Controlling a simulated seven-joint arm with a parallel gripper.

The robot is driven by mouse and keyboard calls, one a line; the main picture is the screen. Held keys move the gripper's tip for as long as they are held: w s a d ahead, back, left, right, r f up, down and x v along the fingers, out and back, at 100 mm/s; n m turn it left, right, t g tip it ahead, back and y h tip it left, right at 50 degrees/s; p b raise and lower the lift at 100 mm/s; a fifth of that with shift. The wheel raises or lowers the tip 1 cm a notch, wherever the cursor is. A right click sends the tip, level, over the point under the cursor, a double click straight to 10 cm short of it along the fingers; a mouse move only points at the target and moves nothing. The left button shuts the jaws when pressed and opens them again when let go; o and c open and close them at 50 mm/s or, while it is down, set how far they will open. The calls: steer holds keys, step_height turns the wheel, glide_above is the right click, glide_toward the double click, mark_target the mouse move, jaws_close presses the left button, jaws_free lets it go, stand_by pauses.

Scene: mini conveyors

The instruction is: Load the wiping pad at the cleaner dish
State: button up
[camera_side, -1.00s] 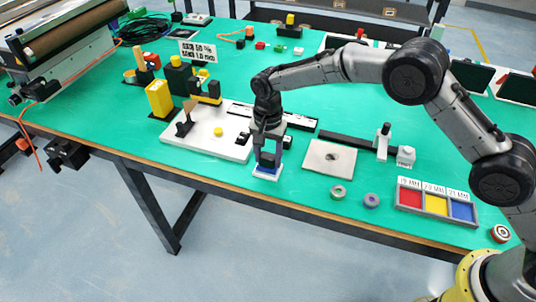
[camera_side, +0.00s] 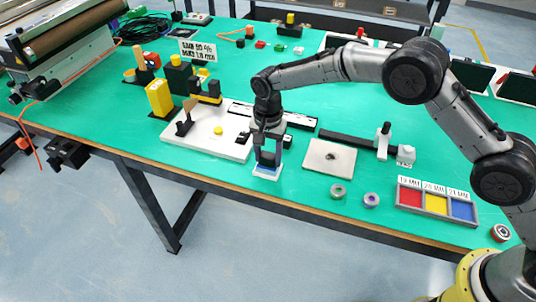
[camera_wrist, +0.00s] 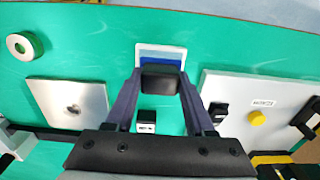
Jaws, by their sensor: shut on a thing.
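The cleaner dish is a small white-rimmed tray with a blue inside (camera_side: 267,172), near the table's front edge; it also shows in the wrist view (camera_wrist: 160,48). My gripper (camera_side: 267,158) points down at the dish. In the wrist view, my gripper (camera_wrist: 160,80) is shut on a dark block, which I take as the wiping pad (camera_wrist: 160,76). The pad covers part of the dish from above. I cannot tell if it touches the blue inside.
A white board with a yellow knob (camera_side: 218,131) lies left of the dish. A tray of red, yellow and blue compartments (camera_side: 436,216) is further right.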

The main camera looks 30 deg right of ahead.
mark_target(269, 153)
steer(key=shift+r, duration=3.5)
steer(key=shift+w+d, duration=0.15)
steer(key=shift+d, duration=0.1)
steer(key=d+r+m, duration=0.1)
steer(key=d+r, duration=0.2)
steer(key=d, duration=0.4)
steer(key=d+r, duration=0.2)
steer(key=d, duration=0.5)
steer(key=s+d+f+n, duration=0.2)
steer(key=s+d+n, duration=0.8)
steer(key=s, duration=0.1)
steer(key=shift+s+d+f, duration=0.15)
steer(key=shift+s, duration=0.05)
